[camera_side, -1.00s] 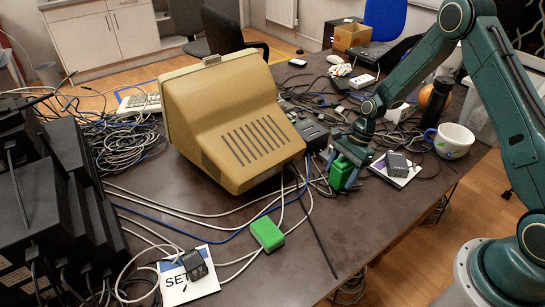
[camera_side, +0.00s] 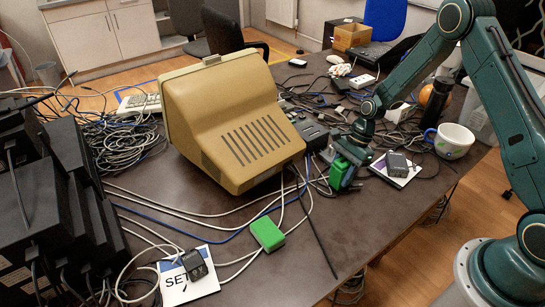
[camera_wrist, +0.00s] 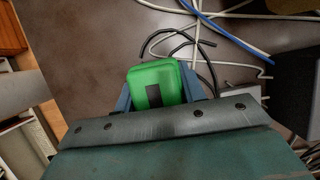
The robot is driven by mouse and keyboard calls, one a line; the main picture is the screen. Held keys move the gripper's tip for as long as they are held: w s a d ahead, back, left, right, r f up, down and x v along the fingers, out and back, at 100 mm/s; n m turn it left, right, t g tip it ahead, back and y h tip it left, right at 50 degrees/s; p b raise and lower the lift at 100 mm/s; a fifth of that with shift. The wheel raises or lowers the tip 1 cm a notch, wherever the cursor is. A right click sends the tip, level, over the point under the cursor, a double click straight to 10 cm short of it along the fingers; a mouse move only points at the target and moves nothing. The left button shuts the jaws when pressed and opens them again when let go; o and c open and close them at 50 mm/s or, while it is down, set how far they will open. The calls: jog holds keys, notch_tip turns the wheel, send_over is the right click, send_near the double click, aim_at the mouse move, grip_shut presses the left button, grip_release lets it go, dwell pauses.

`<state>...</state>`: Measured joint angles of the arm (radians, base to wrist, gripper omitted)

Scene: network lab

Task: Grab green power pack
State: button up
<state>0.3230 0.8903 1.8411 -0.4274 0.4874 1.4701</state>
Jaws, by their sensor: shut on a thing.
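A green power pack (camera_side: 337,172) is between the fingers of my gripper (camera_side: 346,172), on the table to the right of the beige monitor. The same green pack (camera_wrist: 157,84) shows in the wrist view, with the blue fingers of my gripper (camera_wrist: 160,92) on either side of it. The gripper is shut on it. I cannot tell whether the pack touches the table. A second green power pack (camera_side: 267,234) lies on the table nearer the front, next to white cables.
The beige monitor (camera_side: 230,130) stands left of my gripper. A black adapter (camera_side: 195,264) sits on a "SET" card (camera_side: 176,287) at the front left. Another adapter (camera_side: 397,164) lies on a card at the right, near a white mug (camera_side: 453,141). Cables cover much of the table (camera_side: 365,225).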

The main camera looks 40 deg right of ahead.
jog(key=shift+r, duration=0.1)
notch_tip(320, 180, up, 20)
dwell(0.8)
jog(key=shift+w+d, duration=0.1)
dwell(0.5)
